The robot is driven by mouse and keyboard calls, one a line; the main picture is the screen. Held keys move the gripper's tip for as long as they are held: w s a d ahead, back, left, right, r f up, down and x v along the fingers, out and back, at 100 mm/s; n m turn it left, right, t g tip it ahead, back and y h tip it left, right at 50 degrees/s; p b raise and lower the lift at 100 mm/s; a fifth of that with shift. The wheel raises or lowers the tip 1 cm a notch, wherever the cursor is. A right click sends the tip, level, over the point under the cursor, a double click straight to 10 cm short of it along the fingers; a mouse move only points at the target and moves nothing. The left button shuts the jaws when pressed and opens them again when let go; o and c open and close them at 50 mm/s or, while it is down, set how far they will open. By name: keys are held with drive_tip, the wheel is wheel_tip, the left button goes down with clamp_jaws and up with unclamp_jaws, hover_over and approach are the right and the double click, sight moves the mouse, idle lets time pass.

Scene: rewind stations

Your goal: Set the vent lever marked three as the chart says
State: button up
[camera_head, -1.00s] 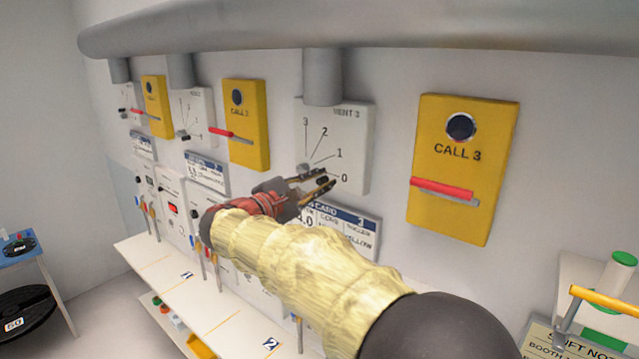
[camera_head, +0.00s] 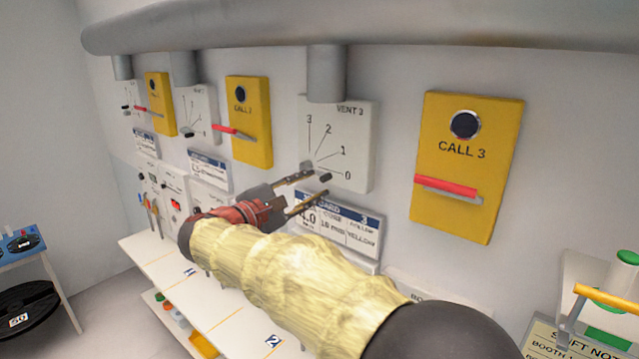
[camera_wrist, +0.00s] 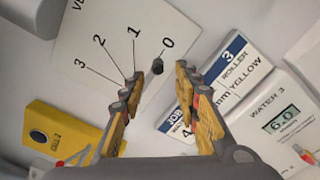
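The vent 3 panel (camera_head: 355,125) is a white plate with marks 0, 1, 2 and 3 on the wall below a grey duct. Its lever's dark knob (camera_head: 325,178) sits near the 0 mark; the wrist view also shows the knob (camera_wrist: 158,66) by the 0 line. The lever's pivot is partly hidden by a finger in the wrist view. My gripper (camera_head: 317,184) is open and empty, its fingertips spread on either side of the knob. In the wrist view the knob lies between and just beyond the fingertips (camera_wrist: 160,76), apart from both. No vent chart is readable.
Job card 3 (camera_head: 345,240) hangs just below the panel. The yellow Call 3 box (camera_head: 468,150), with a red-handled bar, is to the right. A shift notes board (camera_head: 560,340) is cut off at lower right. A water 3 display (camera_wrist: 281,119) shows in the wrist view.

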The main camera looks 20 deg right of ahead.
drive_tip(key=v, duration=0.7)
drive_tip(key=shift+s, duration=0.2)
drive_tip(key=shift+a, duration=0.1)
